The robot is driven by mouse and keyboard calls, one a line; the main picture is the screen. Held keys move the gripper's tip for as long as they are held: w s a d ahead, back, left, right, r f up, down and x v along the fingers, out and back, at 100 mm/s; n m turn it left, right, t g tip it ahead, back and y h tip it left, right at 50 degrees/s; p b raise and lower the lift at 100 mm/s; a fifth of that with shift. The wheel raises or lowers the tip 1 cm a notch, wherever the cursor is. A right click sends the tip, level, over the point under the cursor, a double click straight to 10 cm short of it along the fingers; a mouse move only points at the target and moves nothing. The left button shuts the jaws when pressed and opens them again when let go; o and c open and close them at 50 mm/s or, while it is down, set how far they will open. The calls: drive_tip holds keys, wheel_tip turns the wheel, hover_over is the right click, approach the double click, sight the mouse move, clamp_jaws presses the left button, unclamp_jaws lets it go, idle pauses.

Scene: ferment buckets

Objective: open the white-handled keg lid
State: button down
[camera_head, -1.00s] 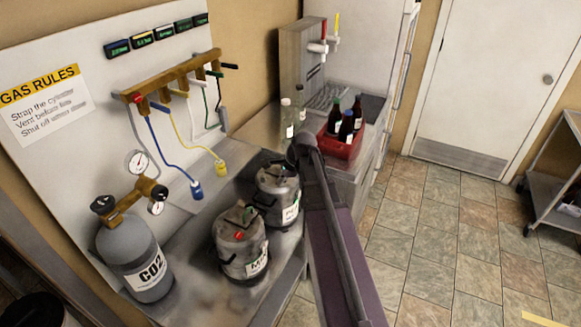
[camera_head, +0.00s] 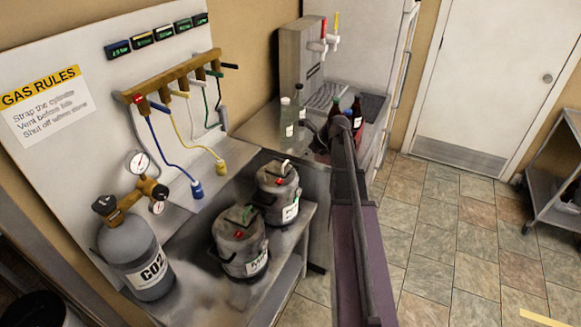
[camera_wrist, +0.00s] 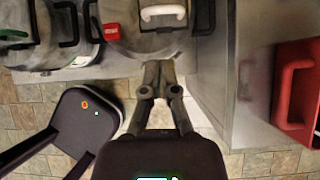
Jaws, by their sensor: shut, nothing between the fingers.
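The white-handled keg (camera_head: 277,192) is a grey keg on the metal bench, the farther of two. Its white handle (camera_head: 285,166) sits on top of its lid and looks down in place. In the wrist view the white handle (camera_wrist: 163,12) shows at the top edge, with a red piece (camera_wrist: 112,30) to its left. My gripper (camera_wrist: 160,68) is shut and empty, its fingertips just below the keg's near rim in that picture. I cannot tell whether it touches the keg. In the head view my arm rises right of the keg, and my gripper cannot be made out.
A second keg (camera_head: 240,243) with a green handle stands close beside it. A CO2 cylinder (camera_head: 137,258) stands at left. A red crate (camera_wrist: 298,95) is right of my gripper in the wrist view. Bottles (camera_head: 287,118) and a tap tower (camera_head: 298,65) stand behind. Tiled floor is open at right.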

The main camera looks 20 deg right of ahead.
sight(286, 170)
drive_tip(key=shift+f, duration=0.1)
drive_tip(key=b+x, duration=0.7)
drive_tip(key=x, duration=0.1)
drive_tip(key=shift+f, duration=0.15)
drive_tip(key=shift+b+x, duration=0.5)
drive_tip(key=shift+x, duration=0.3)
drive_tip(key=shift+w+a, duration=0.1)
drive_tip(key=shift+a, duration=0.15)
drive_tip(key=shift+d, duration=0.35)
drive_tip(key=shift+r+p, duration=0.3)
drive_tip(key=shift+p, duration=0.05)
